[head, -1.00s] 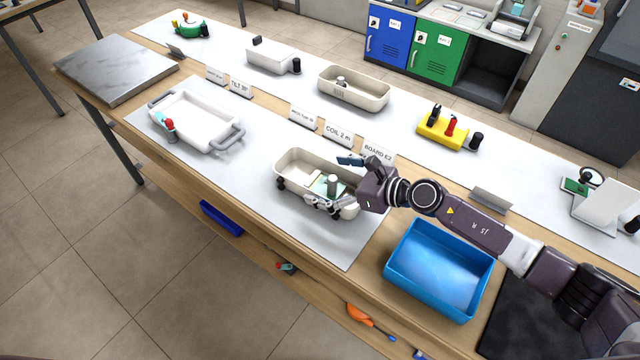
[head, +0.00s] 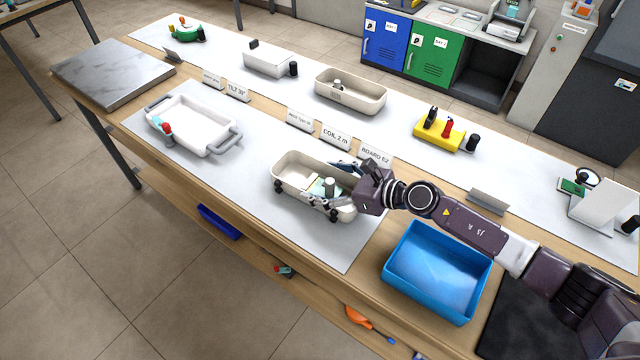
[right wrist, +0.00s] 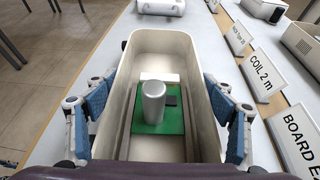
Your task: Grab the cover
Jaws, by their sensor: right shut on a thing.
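A cream open tub-like housing (head: 290,172) stands on the grey mat near the front of the bench. It holds a green board (right wrist: 148,122) with an upright grey cylinder (right wrist: 154,100), seen in the right wrist view. My right gripper (head: 334,182) is shut on this housing, with one blue-padded finger against each long outer side at its right end. No separate lid shows on it, and I cannot tell whether this housing is the cover. My left gripper is not in view.
A blue bin (head: 437,272) stands right of the held housing. A white handled tray (head: 192,124) is to the left. Label cards (head: 336,137) stand behind. Another cream tub (head: 350,92), a white box (head: 268,62) and a yellow block (head: 438,134) stand on the back strip.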

